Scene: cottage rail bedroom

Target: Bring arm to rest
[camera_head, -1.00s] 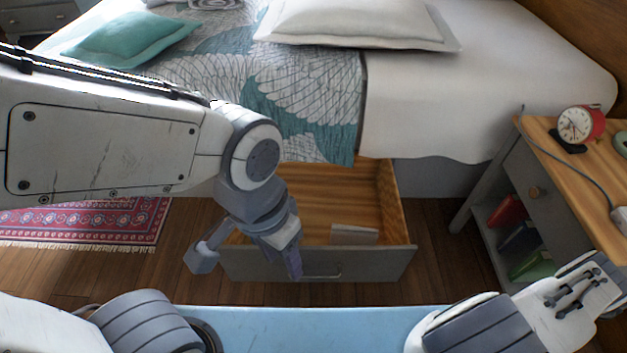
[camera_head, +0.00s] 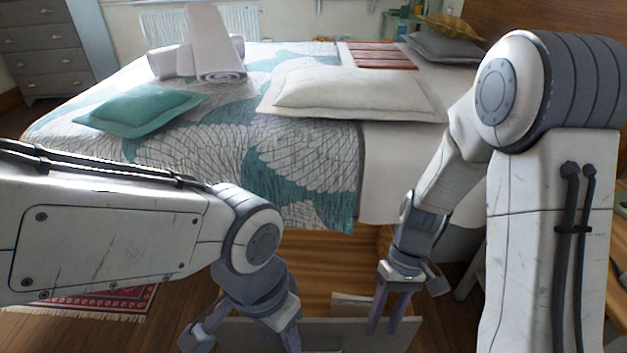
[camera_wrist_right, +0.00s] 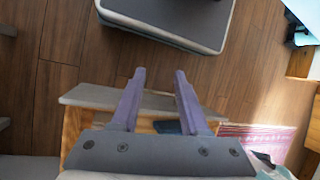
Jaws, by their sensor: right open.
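My right gripper (camera_head: 385,318) points down over the right part of the open wooden drawer (camera_head: 325,260) under the bed. Its two purple-grey fingers are apart, with nothing between them. It also shows in the right wrist view (camera_wrist_right: 160,80), open above the drawer's edge (camera_wrist_right: 90,96). My left arm comes in from the left, with its left gripper (camera_head: 290,338) hanging low at the drawer's left front. Its fingers are partly cut off by the picture's bottom edge, so its opening cannot be judged.
A pale flat item (camera_head: 352,304) lies in the drawer near its front. The bed (camera_head: 330,150) stands behind, with a white pillow (camera_head: 350,92), teal cushion (camera_head: 140,108) and rolled towels (camera_head: 215,60). A red rug (camera_head: 105,302) lies at left. The nightstand is mostly hidden by my right arm.

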